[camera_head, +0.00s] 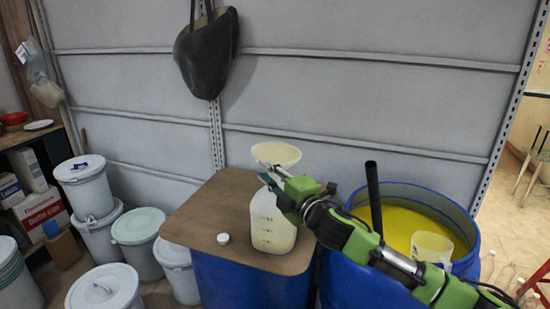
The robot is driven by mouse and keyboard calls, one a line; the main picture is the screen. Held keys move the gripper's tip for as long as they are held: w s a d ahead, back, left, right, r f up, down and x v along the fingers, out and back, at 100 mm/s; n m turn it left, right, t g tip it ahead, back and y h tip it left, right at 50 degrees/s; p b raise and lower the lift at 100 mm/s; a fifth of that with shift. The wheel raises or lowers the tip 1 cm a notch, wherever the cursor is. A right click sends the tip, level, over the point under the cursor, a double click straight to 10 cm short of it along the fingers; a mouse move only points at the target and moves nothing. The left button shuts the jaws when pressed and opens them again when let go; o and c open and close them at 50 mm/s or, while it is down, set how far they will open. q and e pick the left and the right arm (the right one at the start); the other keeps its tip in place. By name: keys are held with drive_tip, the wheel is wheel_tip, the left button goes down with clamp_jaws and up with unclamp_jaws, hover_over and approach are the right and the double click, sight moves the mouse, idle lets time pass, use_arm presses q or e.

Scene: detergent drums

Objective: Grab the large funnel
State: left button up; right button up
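The large cream funnel (277,153) sits at the top of a translucent white jug (270,225), its wide mouth facing up. The jug stands on a brown board (200,215) over a blue drum (235,282). My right gripper (270,172) reaches in from the lower right, and its tip is just below the funnel's rim, in front of the funnel's lower part and the jug's neck. The fingers are small and overlap the funnel, so I cannot tell whether they are open or touching it. My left gripper is not in view.
A white cap (223,239) lies on the board. At right, an open blue drum (355,285) holds yellow liquid (397,222), a black pipe (373,195) and a pale pitcher (431,247). Several lidded buckets (138,228) stand at left. A dark bag (207,55) hangs on the wall.

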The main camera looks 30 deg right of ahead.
sight(257, 162)
drive_tip(key=w+p, duration=0.1)
drive_tip(key=w, duration=0.2)
drive_tip(key=w+p, duration=0.1)
drive_tip(key=w, duration=0.1)
drive_tip(key=shift+w+a+r+p, duration=0.1)
drive_tip(key=shift+w+r+p, duration=0.15)
drive_tip(key=shift+w+p, duration=0.05)
drive_tip(key=shift+w+f, duration=0.1)
drive_tip(key=shift+w, duration=0.25)
clamp_jaws()
